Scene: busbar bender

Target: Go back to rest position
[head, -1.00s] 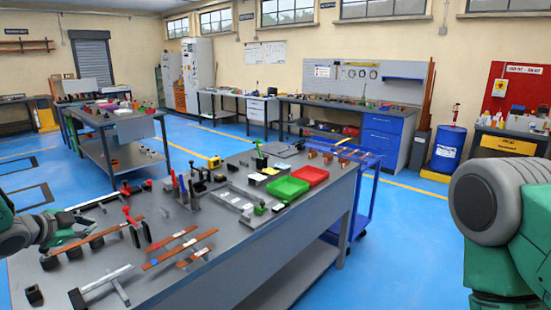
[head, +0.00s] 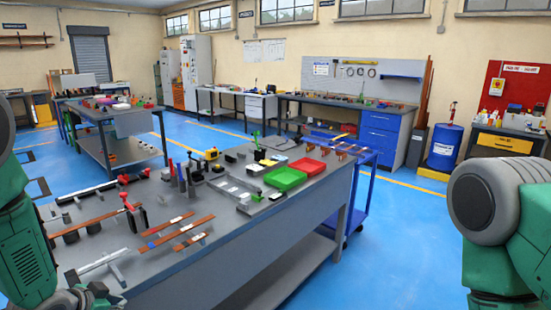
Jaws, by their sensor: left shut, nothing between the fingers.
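My left arm comes in along the left edge of the head view. My left gripper (head: 92,298) shows at the bottom left, low beside the near edge of the grey workbench (head: 215,262). It is shut and holds nothing, and part of it is cut off by the picture edge. My right arm's green and grey links fill the right side. My right gripper is out of the picture.
On the workbench lie copper bars (head: 163,235), a red-handled tool (head: 130,203), a green tray (head: 285,178) and a red tray (head: 307,166). A blue cart (head: 358,200) stands behind it. The blue floor right of the bench is clear.

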